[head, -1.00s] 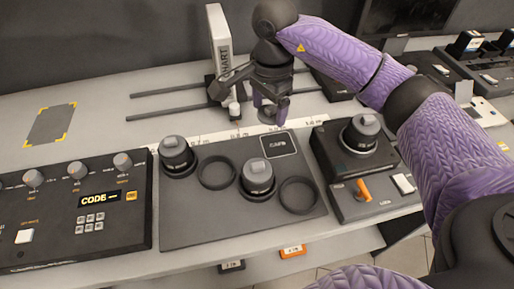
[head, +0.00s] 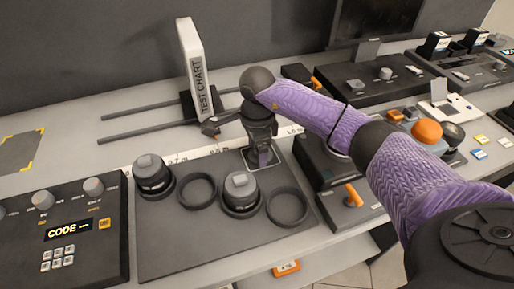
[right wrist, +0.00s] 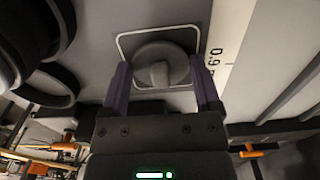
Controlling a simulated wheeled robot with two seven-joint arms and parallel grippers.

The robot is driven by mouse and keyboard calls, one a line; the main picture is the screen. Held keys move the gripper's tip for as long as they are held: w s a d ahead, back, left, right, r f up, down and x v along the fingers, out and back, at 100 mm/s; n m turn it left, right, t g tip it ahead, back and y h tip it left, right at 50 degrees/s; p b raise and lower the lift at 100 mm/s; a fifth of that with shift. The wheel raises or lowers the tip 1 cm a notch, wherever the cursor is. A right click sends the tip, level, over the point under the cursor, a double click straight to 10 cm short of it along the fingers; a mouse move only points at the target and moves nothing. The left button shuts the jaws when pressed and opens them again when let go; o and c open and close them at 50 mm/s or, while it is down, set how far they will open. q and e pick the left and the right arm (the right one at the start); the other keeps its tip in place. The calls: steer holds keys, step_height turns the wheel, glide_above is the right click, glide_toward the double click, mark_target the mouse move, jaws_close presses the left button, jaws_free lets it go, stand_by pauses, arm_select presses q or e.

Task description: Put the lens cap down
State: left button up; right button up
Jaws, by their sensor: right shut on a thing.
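My right gripper (head: 262,160) points down at the white-outlined square (head: 247,168) at the back of the dark mat (head: 165,245). In the right wrist view its two purple fingers (right wrist: 160,88) are shut on the lens cap (right wrist: 160,62), a grey disc with a raised grip bar. The cap lies inside the white outline as seen from the wrist. Whether it touches the mat or is just above it I cannot tell. In the head view the fingers mostly hide the cap. My left gripper is not in view.
On the mat stand two capped lenses (head: 153,176) (head: 239,193) and two empty dark rings (head: 197,190) (head: 287,207), close in front of the gripper. A test chart (head: 193,70) on rails stands behind. A code box (head: 65,230) is at left, a box with an orange lever (head: 353,197) at right.

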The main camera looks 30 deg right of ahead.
steer(key=shift+f, duration=0.2)
steer(key=o, duration=1.1)
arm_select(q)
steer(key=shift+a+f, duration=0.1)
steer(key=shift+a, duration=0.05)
arm_select(e)
steer(key=shift+r, duration=0.1)
arm_select(q)
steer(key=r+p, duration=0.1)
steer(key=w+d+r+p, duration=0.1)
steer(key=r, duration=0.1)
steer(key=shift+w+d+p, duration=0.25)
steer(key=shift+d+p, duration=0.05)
steer(key=shift+p, duration=0.1)
arm_select(e)
step_height(320, 180, up, 12)
steer(key=shift+r, duration=0.15)
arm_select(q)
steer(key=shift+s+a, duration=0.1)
